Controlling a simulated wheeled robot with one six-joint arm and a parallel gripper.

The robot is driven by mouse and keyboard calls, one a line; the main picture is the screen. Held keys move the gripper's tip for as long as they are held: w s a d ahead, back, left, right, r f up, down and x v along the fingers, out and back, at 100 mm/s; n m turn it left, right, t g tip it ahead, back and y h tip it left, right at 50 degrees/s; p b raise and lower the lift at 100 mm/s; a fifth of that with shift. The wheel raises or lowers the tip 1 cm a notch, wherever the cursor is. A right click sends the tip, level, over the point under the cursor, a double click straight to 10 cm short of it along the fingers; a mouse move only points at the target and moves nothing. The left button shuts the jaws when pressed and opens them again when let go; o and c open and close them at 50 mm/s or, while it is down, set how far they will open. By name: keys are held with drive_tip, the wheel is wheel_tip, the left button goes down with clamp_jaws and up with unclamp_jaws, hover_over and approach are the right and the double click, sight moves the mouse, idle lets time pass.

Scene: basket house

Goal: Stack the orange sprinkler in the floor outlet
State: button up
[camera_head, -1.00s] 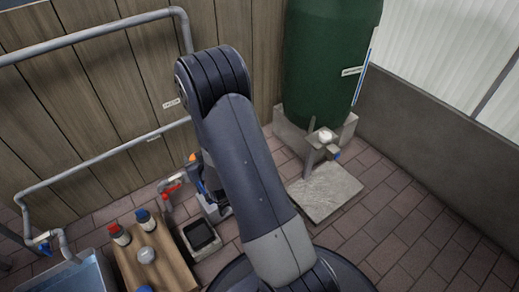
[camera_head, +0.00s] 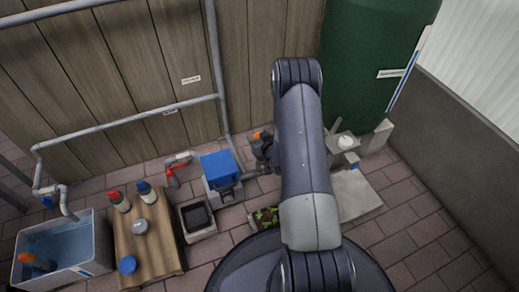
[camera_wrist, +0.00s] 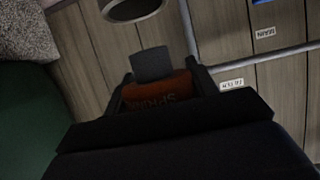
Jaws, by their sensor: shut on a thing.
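The orange sprinkler (camera_wrist: 158,92), with dark lettering on its side, sits between the fingers of my gripper (camera_wrist: 160,76) in the wrist view. My gripper is shut on it. In the head view a small orange end (camera_head: 257,135) shows at my dark gripper (camera_head: 264,148), raised in front of the plank wall, with my arm hiding part of it. A pale square frame with a dark recess (camera_head: 183,224) lies on the floor left of my gripper. I cannot tell for sure that it is the floor outlet.
A blue-topped box (camera_head: 217,166) and a wooden bench (camera_head: 153,254) with bottles stand at the left. A water tub (camera_head: 88,267) holds an orange-and-dark object. The green tank (camera_head: 375,60) and a pale slab (camera_head: 355,198) are at the right. Pipes run along the wall.

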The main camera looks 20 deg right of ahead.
drive_tip(key=shift+f+b, duration=0.9)
drive_tip(key=shift+f, duration=1.6)
drive_tip(key=shift+f, duration=0.25)
drive_tip(key=o, duration=1)
drive_tip(key=shift+f, duration=0.1)
drive_tip(key=shift+r, duration=0.25)
drive_tip(key=shift+p+v, duration=2.35)
drive_tip(key=shift+v, duration=3.7)
